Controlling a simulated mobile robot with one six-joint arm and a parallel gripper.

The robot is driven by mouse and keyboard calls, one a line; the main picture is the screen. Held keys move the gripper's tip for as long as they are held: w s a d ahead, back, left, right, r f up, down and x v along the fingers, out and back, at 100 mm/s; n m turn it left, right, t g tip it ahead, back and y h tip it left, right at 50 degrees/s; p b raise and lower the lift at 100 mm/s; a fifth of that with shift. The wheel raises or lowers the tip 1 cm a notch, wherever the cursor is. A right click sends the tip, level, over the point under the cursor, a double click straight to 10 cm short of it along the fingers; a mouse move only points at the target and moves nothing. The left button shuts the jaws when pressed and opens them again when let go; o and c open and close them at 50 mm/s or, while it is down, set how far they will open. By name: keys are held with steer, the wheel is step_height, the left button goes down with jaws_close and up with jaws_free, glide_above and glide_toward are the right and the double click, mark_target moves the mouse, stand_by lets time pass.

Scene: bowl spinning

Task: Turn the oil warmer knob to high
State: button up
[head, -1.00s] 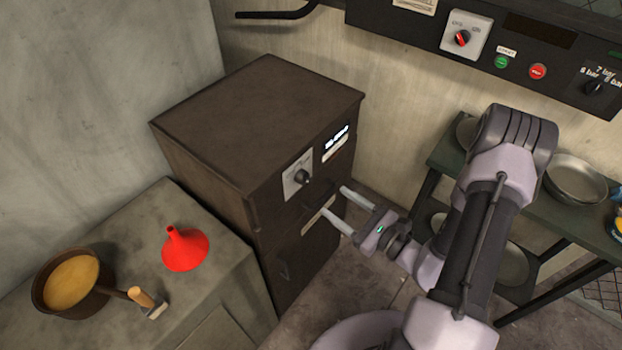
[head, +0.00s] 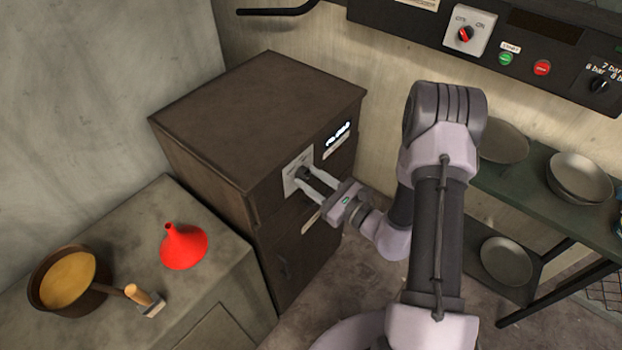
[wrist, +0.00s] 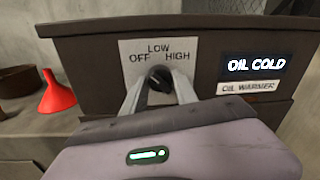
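The oil warmer (head: 262,110) is a dark brown cabinet with a white dial plate (wrist: 127,55) marked OFF, LOW and HIGH. Its black knob (wrist: 159,77) sits at the middle of the plate, below LOW; I cannot tell which mark it points at. The display (wrist: 257,67) reads OIL COLD, above an OIL WARMER label (wrist: 246,88). My gripper (head: 312,178) is at the dial, its fingers apart, one on each side of the knob. In the wrist view my gripper (wrist: 159,86) seems to leave small gaps beside the knob. The knob's lower part is partly hidden.
A counter (head: 215,290) at left holds a red funnel (head: 184,248), a pot of yellow contents (head: 68,280) and a wooden-handled tool (head: 146,300). A control panel (head: 400,30) hangs on the back wall. A shelf with metal pans (head: 580,178) stands at right.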

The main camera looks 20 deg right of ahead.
jaws_close()
steer(key=shift+m+p, duration=0.3)
steer(key=shift+r+m+p, duration=0.15)
steer(key=shift+m+p, duration=0.6)
steer(key=shift+m, duration=0.35)
steer(key=m+p, duration=0.3)
steer(key=m, duration=0.3)
steer(key=shift+g+p, duration=0.3)
steer(key=shift+p, duration=0.1)
steer(key=m+p, duration=0.2)
steer(key=m, duration=0.2)
steer(key=shift+d+g, duration=0.1)
steer(key=shift+g, duration=0.2)
steer(key=shift+m+y+p, duration=0.3)
steer(key=shift+m+p, duration=0.35)
steer(key=shift+m, duration=1.65)
